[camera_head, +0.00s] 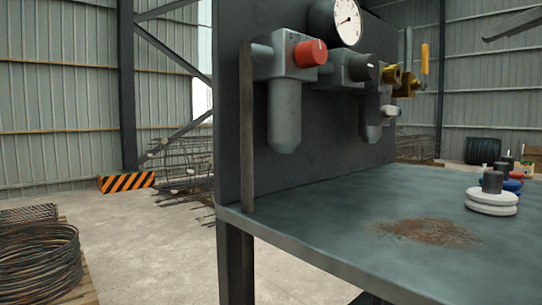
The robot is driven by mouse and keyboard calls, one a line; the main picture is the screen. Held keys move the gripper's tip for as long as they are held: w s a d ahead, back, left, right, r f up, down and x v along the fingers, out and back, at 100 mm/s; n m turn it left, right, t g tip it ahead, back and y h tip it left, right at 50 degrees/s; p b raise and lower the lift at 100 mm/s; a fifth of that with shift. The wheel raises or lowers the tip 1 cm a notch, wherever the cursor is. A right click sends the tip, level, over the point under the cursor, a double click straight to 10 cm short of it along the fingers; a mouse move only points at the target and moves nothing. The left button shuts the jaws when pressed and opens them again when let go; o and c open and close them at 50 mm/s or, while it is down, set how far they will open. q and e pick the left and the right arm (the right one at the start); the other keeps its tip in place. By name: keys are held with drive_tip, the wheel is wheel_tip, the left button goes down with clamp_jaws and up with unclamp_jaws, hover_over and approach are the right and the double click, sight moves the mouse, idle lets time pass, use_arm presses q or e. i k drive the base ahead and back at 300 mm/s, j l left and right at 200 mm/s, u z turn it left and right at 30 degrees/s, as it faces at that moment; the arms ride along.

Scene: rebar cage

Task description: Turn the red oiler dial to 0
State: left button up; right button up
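The red oiler dial (310,53) is a round knob on the right side of a grey oiler body (290,50) with a rounded bowl (284,115) below it. A short pale mark shows on the dial's face, but no numbers are readable. The oiler is mounted on a dark upright panel (232,120). Nothing touches the dial. Neither of my grippers can be made out in this view.
A black knob (363,67), a round gauge (336,22) and a brass valve with a yellow handle (425,59) sit near the dial. A grey shape (513,25) juts in at upper right.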

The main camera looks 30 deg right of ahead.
sight(307, 54)
drive_tip(key=k+l, duration=0.7)
drive_tip(key=k, duration=0.2)
